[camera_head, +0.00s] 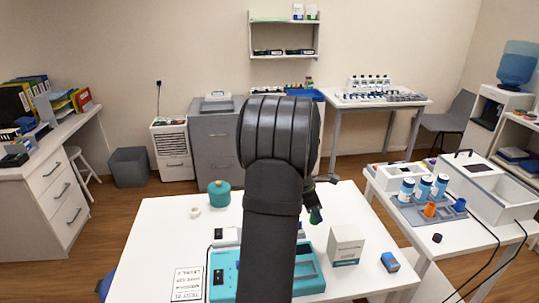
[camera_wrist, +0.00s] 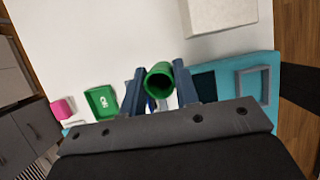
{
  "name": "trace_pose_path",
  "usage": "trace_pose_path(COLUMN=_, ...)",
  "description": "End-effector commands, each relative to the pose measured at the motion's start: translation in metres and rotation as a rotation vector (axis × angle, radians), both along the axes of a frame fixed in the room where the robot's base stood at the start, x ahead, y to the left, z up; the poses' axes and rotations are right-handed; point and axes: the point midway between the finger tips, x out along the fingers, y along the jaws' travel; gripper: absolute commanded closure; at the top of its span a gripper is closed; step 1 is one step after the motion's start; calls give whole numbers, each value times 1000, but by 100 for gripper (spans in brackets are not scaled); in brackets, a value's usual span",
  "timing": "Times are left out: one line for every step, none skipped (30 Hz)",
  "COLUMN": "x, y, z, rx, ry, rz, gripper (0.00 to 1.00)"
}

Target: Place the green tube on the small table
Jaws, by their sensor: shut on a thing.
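My gripper (camera_head: 314,203) is above the right part of the white table (camera_head: 165,235) in front of me. In the wrist view my gripper (camera_wrist: 160,88) is shut on the green tube (camera_wrist: 158,78), whose round open end faces the camera between the two fingers. In the head view the green tube (camera_head: 316,216) shows small and dark at the gripper's tip, apart from the tabletop. A smaller table (camera_head: 470,238) stands to the right.
A teal device (camera_head: 221,278), a white box (camera_head: 345,246), a blue item (camera_head: 389,262) and a teal pot (camera_head: 219,192) are on the front table. The right table holds blue-and-white bottles (camera_head: 423,188), an orange cup (camera_head: 429,209) and a white bin (camera_head: 500,200).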

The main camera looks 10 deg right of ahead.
Motion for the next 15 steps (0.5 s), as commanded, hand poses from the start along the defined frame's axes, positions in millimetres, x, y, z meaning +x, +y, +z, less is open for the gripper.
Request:
trace_pose_path(x=1, y=2, z=0, rx=1, ry=0, rz=-10, gripper=97)
trace_pose_path(x=1, y=4, z=-1, rx=1, ry=2, rz=-22, gripper=97)
trace_pose_path(x=2, y=8, z=-2, rx=1, ry=2, rz=-43, gripper=97)
trace_pose_path(x=2, y=12, z=-3, rx=0, ry=2, rz=-64, gripper=97)
trace_pose_path(x=3, y=16, z=-4, rx=1, ry=2, rz=-90, gripper=97)
trace_pose_path(x=4, y=22, z=-6, rx=1, ry=3, rz=-131, gripper=97)
trace_pose_path(x=4, y=28, z=-7, rx=1, ry=3, rz=-167, gripper=97)
trace_pose_path(x=5, y=34, z=-8, rx=1, ry=2, rz=-206, gripper=97)
trace_pose_path(x=6, y=42, z=-10, rx=1, ry=2, rz=-263, gripper=97)
trace_pose_path(x=7, y=50, z=-11, rx=1, ry=3, rz=-308, gripper=97)
trace_pose_path(x=7, y=56, z=-13, rx=1, ry=4, rz=-353, gripper=97)
trace_pose_path(x=7, y=66, z=-15, rx=1, ry=3, rz=-415, gripper=97)
trace_pose_path(x=8, y=73, z=-16, rx=1, ry=3, rz=-462, gripper=97)
trace_pose_path(x=8, y=80, z=-17, rx=1, ry=4, rz=-510, gripper=97)
trace_pose_path(x=8, y=91, z=-19, rx=3, ry=4, rz=-574, gripper=97)
